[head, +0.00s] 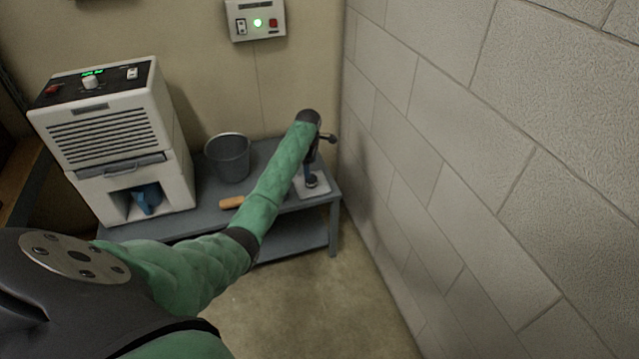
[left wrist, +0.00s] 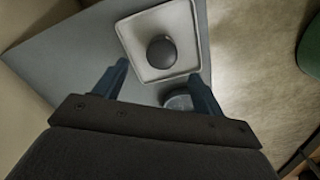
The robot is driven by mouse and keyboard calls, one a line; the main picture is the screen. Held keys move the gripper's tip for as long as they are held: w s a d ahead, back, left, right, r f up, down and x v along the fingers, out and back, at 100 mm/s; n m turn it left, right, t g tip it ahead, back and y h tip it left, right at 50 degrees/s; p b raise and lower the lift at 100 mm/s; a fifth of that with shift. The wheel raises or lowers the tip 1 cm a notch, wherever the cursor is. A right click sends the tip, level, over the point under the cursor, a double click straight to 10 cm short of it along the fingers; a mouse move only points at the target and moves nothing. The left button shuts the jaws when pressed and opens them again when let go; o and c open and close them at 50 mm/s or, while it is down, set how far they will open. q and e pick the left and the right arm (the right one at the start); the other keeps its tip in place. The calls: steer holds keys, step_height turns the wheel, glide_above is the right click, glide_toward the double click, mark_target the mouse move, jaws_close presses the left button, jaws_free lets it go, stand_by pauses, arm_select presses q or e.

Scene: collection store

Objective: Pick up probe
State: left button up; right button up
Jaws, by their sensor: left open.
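A white square tray (left wrist: 191,35) lies at the table's corner, and it shows under my left gripper in the head view (head: 322,190). A dark, round-topped object (left wrist: 161,51) stands in it; it may be the probe, but only its top shows. My left gripper (left wrist: 158,70) is open, with its two blue fingers pointing down toward the tray's near edge. The round top lies between and just beyond the fingertips, apart from both. In the head view my left gripper (head: 311,181) is over the tray and hides most of it. My right gripper is not in view.
The grey table (head: 205,216) also holds a grey bucket (head: 229,158), a tan handle-like piece (head: 231,202) and a white machine (head: 105,135). A block wall (head: 440,130) rises close on the right. A grey round thing (left wrist: 178,99) is beside the right finger.

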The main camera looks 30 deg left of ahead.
mark_target(311, 178)
arm_select(q)
steer(key=n, duration=0.2)
steer(key=shift+s+d+n, duration=0.15)
steer(key=shift+s+n, duration=0.15)
steer(key=shift+s, duration=0.05)
steer(key=shift+n, duration=0.6)
steer(key=shift+w+f, duration=0.15)
steer(key=shift+f, duration=1.65)
steer(key=f, duration=0.3)
steer(key=shift+w+f, duration=0.2)
steer(key=shift+w, duration=0.05)
steer(key=shift+f, duration=0.4)
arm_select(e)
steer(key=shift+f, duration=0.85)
arm_select(q)
steer(key=c, duration=1.1)
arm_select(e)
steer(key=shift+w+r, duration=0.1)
